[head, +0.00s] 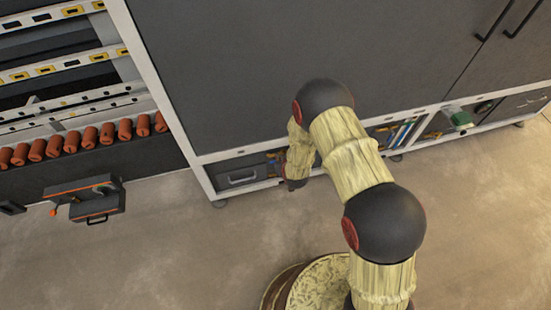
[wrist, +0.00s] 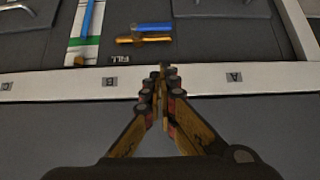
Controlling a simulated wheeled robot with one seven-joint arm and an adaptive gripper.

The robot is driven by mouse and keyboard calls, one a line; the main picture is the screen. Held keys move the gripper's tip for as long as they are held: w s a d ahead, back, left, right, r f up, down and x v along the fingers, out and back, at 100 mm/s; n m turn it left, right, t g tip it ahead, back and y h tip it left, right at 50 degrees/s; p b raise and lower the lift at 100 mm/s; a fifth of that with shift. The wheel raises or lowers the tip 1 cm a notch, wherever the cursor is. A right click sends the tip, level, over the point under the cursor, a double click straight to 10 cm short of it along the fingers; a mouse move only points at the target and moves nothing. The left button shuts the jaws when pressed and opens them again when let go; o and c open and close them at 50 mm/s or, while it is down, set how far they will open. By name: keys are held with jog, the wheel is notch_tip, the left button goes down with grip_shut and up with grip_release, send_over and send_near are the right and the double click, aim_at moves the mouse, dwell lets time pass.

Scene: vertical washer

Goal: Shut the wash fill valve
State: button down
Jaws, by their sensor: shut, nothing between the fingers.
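The fill valve shows in the wrist view as a brass body (wrist: 145,40) with a blue lever (wrist: 153,27) lying roughly parallel to it. A small FILL label (wrist: 120,59) is beside it. My gripper (wrist: 160,72) is shut and empty, its fingertips pointing at the valve but apparently apart from it. In the head view, my gripper (head: 297,183) is low in front of the cabinet's bottom row, by small orange and blue parts (head: 275,161) that it partly hides.
A second blue bar (wrist: 87,18) stands on a white and green panel. A white rail (wrist: 190,83) with letter labels crosses below the valve. In the head view, a grey drawer (head: 240,176) is left of my gripper. An orange and grey toolbox (head: 95,200) is farther left. The floor in front is clear.

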jog(key=shift+f, duration=0.1)
jog(key=s+f+b+x, duration=0.2)
jog(key=b+x, duration=0.3)
jog(key=x, duration=0.7)
jog(key=shift+w+d+f, duration=0.2)
jog(key=shift+w+f, duration=0.1)
jog(key=shift+s+a, duration=0.1)
